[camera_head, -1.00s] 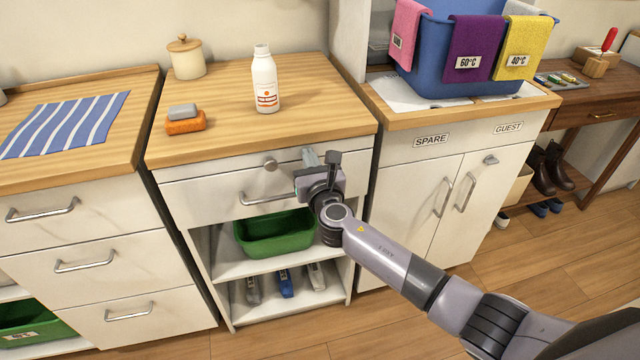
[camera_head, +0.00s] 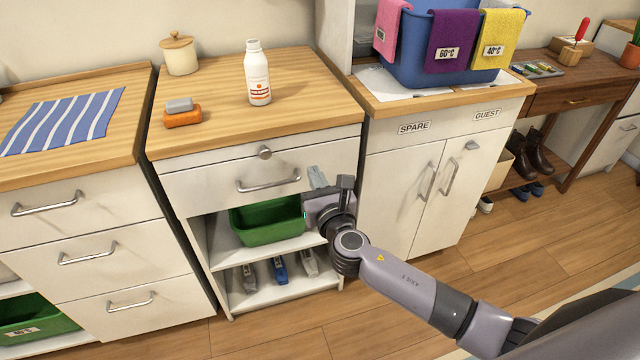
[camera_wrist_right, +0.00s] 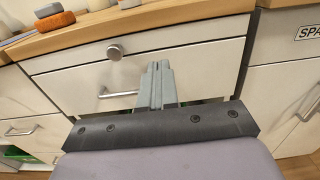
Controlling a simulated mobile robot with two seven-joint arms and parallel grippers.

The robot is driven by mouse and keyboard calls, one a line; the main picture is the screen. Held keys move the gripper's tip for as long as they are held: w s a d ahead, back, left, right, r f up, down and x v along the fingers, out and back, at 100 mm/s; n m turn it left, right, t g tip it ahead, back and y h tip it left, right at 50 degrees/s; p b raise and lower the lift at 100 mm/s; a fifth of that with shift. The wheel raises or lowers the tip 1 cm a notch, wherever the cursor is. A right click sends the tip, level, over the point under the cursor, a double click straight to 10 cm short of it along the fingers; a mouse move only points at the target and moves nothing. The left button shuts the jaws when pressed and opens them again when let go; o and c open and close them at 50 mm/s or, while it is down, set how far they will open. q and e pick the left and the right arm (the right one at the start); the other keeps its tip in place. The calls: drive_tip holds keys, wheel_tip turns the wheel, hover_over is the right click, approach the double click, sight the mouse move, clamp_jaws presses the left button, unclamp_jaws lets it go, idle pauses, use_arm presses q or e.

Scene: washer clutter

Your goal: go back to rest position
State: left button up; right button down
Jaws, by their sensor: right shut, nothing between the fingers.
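My right gripper (camera_head: 316,178) is in front of the white drawer (camera_head: 215,187) of the middle cabinet, near the right end of its bar handle (camera_head: 268,184). In the right wrist view its two fingers (camera_wrist_right: 156,86) lie together with nothing between them, and they point at the drawer front. The fingers look apart from the handle. The drawer looks closed, with a round knob (camera_head: 264,152) near its top edge. My left gripper is not in the head view.
A white bottle (camera_head: 258,78), a sponge with a grey block (camera_head: 181,113) and a lidded jar (camera_head: 179,54) stand on the counter. A green bin (camera_head: 267,221) sits on the shelf below. The blue basket (camera_head: 412,50) stands at right. The floor in front is clear.

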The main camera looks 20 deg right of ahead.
drive_tip(key=s+d+f+m+g+p, duration=0.1)
drive_tip(key=s+f+m, duration=0.3)
drive_tip(key=s+m, duration=0.5)
drive_tip(key=s+d+f+m+g+y+p, duration=0.1)
drive_tip(key=s+f+m+g, duration=0.3)
drive_tip(key=s+m, duration=0.6)
drive_tip(key=s+d+f+m+g+y+p, duration=0.1)
drive_tip(key=s+f+m, duration=0.4)
drive_tip(key=s+m, duration=0.5)
drive_tip(key=d+m+g, duration=0.1)
drive_tip(key=m, duration=0.3)
drive_tip(key=shift+f+m+p, duration=0.3)
drive_tip(key=shift+f, duration=0.1)
drive_tip(key=shift+s+d, duration=0.1)
